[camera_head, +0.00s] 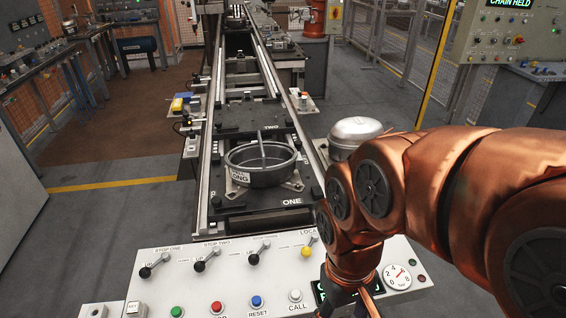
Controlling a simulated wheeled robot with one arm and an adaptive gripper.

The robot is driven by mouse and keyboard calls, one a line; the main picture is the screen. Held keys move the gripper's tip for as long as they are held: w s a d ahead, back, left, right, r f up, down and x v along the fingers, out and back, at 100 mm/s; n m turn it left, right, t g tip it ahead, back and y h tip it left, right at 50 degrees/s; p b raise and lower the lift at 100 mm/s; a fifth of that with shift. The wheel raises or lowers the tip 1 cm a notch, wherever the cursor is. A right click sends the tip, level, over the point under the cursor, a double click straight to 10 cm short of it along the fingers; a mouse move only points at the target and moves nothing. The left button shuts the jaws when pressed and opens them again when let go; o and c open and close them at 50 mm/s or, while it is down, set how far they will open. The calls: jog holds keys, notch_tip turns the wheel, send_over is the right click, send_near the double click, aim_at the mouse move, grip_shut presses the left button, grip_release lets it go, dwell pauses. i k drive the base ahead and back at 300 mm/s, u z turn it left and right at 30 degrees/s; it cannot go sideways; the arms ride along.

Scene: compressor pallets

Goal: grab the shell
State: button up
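A dark round open shell (265,175) sits on the pallet marked ONE in the middle of the conveyor. It has a bar across its mouth, an upright rod and a white label, partly readable as "LONG". A silver domed shell (355,129) stands right of the conveyor, its lower right side hidden behind my arm. I cannot tell which of the two the task means. My gripper (348,300) is at the bottom edge, in front of the control panel and well short of both. It is partly cut off, and its fingers do not show clearly.
A control panel (190,287) with levers, coloured buttons and a gauge spans the front. Conveyor rails (209,130) run away from me. A pallet marked TWO (243,117) lies behind pallet ONE. Benches stand at left; the grey floor (110,215) on the left is clear.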

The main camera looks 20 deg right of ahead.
aim_at(260, 164)
jog(key=z, duration=1.45)
jog(key=k, duration=0.85)
jog(key=u, duration=1.7)
jog(key=i, duration=1)
jog(key=z, duration=0.05)
